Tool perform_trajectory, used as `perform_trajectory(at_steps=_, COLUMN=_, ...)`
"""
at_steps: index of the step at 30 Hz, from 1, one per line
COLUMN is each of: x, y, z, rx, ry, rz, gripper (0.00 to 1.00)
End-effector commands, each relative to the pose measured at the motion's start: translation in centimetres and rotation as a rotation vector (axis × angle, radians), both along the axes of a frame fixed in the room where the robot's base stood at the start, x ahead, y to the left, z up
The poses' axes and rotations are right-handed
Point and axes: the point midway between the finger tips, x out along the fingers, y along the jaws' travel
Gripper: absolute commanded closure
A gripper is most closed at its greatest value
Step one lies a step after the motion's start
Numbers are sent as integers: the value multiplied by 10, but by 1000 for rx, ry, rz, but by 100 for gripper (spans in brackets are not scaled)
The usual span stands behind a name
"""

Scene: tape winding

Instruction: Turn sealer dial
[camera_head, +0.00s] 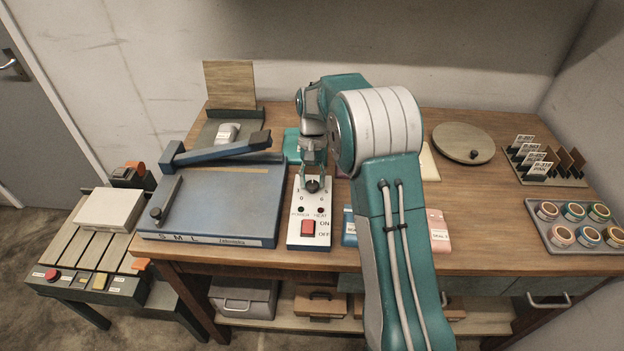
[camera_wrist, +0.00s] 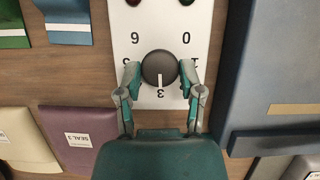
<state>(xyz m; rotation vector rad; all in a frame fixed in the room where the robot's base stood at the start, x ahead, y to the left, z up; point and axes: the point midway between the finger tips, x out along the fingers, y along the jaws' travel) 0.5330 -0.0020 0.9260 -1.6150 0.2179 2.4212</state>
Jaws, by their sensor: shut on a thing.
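The sealer (camera_head: 308,243) is a white control panel with a dark round dial (camera_head: 312,186) at its far end, two small lights labelled POWER and HEAT, and a red ON/OFF switch (camera_head: 308,228). In the wrist view the dial (camera_wrist: 159,69) has a white pointer line that points toward the number 3, at the bottom of the picture. The numbers 6, 0 and 3 are readable; others are partly hidden by the fingers. My gripper (camera_wrist: 160,78) is shut on the dial, with one finger on its left and one on its right. It reaches down from above.
Blue and pink packets (camera_head: 439,231) lie to the right. A round wooden turntable (camera_head: 463,142) and a tray of tape rolls (camera_head: 577,226) are further right.

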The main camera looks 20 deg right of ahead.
Motion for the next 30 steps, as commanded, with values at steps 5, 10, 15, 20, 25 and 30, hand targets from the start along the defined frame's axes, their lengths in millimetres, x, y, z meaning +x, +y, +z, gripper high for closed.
perform_trajectory(at_steps=5, x=1, y=0, z=-2, rx=1, ry=-4, rz=-38, gripper=99)
perform_trajectory(at_steps=10, x=1, y=0, z=-1, rx=1, ry=-5, rz=-47, gripper=99)
perform_trajectory(at_steps=15, x=1, y=0, z=-1, rx=1, ry=-5, rz=-47, gripper=99)
perform_trajectory(at_steps=20, x=1, y=0, z=-1, rx=1, ry=-5, rz=-46, gripper=38)
perform_trajectory(at_steps=25, x=1, y=0, z=-1, rx=0, ry=-4, rz=-46, gripper=17)
perform_trajectory(at_steps=30, x=0, y=0, z=0, rx=0, ry=-3, rz=-46, gripper=17)
